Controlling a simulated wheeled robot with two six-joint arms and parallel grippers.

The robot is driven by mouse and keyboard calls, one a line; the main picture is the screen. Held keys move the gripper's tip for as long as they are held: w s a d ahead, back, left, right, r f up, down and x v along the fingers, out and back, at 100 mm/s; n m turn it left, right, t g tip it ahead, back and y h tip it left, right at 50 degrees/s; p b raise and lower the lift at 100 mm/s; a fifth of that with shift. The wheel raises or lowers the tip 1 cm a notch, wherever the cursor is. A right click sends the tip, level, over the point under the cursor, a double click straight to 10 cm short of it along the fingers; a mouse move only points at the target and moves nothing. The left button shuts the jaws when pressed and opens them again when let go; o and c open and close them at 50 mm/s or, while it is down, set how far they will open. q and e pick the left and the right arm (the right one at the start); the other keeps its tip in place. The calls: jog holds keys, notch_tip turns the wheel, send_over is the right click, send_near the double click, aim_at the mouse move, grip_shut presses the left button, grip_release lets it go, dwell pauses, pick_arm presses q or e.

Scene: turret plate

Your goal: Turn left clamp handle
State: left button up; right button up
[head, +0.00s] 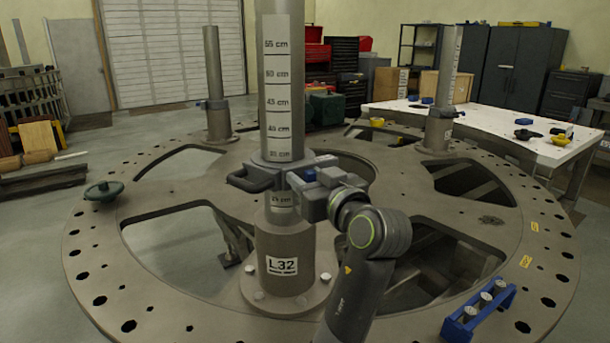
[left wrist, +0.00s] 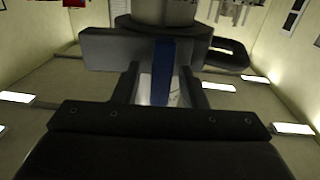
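A grey clamp (head: 322,178) sits around the tall central post, above its flanged base marked L32. A black loop handle (head: 255,179) sticks out on its left side; in the left wrist view the loop (left wrist: 228,56) is at the upper right. A blue lever-like part (head: 309,176) shows on the clamp's front, and upright in the left wrist view (left wrist: 161,72). My left gripper (left wrist: 162,82) is close in front of the clamp, its fingers on both sides of the blue part with visible gaps. The head view partly hides the fingertips. My right gripper is not in view.
The round turret plate (head: 170,290) has large cutouts and rim holes. A dark green handwheel (head: 104,191) is at its left, a blue rack (head: 478,315) with several cylinders at its front right. Two more posts stand behind. A white workbench (head: 490,135) is at the right.

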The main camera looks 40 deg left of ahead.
pick_arm(q)
jog(key=shift+s+d+r, duration=0.15)
jog(key=shift+d, duration=0.2)
jog(key=shift+c, duration=1.6)
jog(key=shift+a, duration=0.1)
grip_shut()
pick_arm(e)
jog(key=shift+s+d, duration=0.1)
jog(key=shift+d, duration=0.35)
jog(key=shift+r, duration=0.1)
